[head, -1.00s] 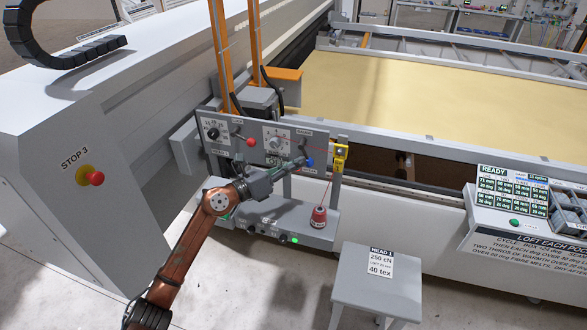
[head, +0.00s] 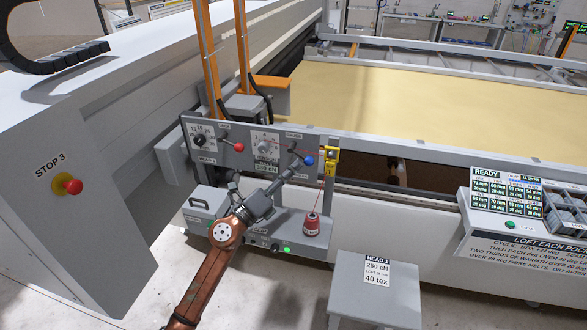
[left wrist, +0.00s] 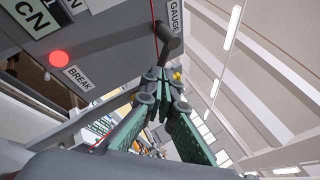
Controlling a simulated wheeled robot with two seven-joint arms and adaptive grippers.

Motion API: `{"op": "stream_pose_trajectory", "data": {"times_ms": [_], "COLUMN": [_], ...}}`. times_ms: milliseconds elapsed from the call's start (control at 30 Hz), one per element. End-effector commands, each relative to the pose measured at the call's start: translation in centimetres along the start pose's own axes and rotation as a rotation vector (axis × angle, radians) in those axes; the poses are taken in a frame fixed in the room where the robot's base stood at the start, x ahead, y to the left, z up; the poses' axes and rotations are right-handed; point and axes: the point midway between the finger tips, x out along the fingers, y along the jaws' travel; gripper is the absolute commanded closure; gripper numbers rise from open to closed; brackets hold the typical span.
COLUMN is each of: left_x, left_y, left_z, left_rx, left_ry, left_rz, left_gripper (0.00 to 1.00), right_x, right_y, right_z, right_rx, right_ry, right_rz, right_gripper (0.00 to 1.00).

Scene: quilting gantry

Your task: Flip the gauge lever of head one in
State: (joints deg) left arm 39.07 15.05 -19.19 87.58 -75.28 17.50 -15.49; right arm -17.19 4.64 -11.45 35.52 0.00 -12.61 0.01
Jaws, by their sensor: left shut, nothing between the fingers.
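The gauge lever (head: 309,160) has a blue knob and stands at the right end of the grey head panel (head: 222,158), its knob angled down to the right. In the left wrist view a dark grey lever part (left wrist: 168,38) lies beside the GAUGE label; I see no blue knob there. My left gripper (head: 293,170) is shut and empty, reaching up from below, close to the left of the blue knob. In the left wrist view its fingertips (left wrist: 162,74) are together just below the lever part. I cannot tell whether they touch it. My right gripper is out of view.
A red thread cone (head: 312,224) stands on the lower shelf. A grey stand (head: 372,285) is in front.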

Motion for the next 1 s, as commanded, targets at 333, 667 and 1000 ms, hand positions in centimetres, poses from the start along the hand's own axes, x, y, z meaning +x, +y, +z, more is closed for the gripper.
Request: {"op": "stream_pose_trajectory", "data": {"times_ms": [333,667,1000], "left_x": [-5.5,-11.6,-12.5], "left_y": [0.6,0.5,0.3], "left_z": [-1.4,-0.8,-0.7], "left_rx": [-0.006,-0.004,-0.005], "left_ry": [0.013,0.007,0.009], "left_rz": [-0.005,-0.002,-0.005], "left_gripper": [1.0,1.0,1.0], "right_x": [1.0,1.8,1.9], "right_y": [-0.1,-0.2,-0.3], "right_z": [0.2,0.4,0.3], "right_rx": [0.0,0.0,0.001], "right_ry": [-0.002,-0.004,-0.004], "right_rz": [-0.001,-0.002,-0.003], "right_gripper": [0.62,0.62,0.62]}}
